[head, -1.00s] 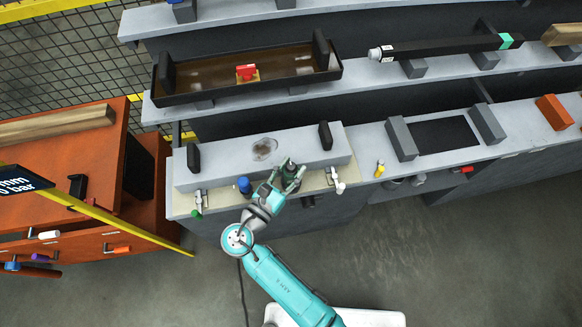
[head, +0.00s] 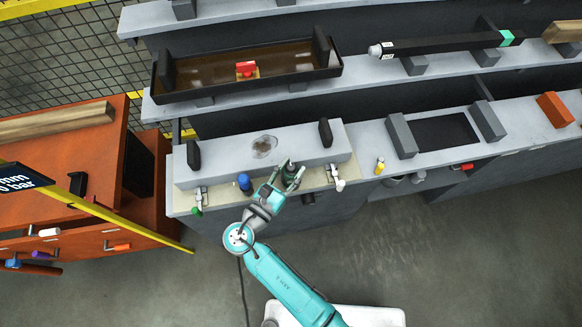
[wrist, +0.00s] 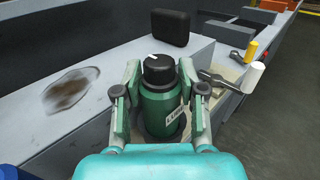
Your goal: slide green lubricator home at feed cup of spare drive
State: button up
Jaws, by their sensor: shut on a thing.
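The green lubricator (wrist: 162,106) has a black cap with a white mark and a white label on its side. My gripper (wrist: 160,82) is shut on it, with one finger on each side, and it looks upright. In the head view the lubricator (head: 290,174) and my gripper (head: 287,180) are at the front ledge of the grey bench.
A black block (wrist: 170,27) stands behind on the grey slab (head: 225,164), beside a dark stain (head: 264,147). A blue-capped part (head: 244,183) is left of my gripper. A white-handled valve (head: 338,180) is close on the right, and a yellow one (head: 379,167) lies further right.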

aim_at(287, 178)
jog(key=shift+f, duration=0.65)
jog(key=o, duration=1.3)
jog(key=shift+v, duration=3.75)
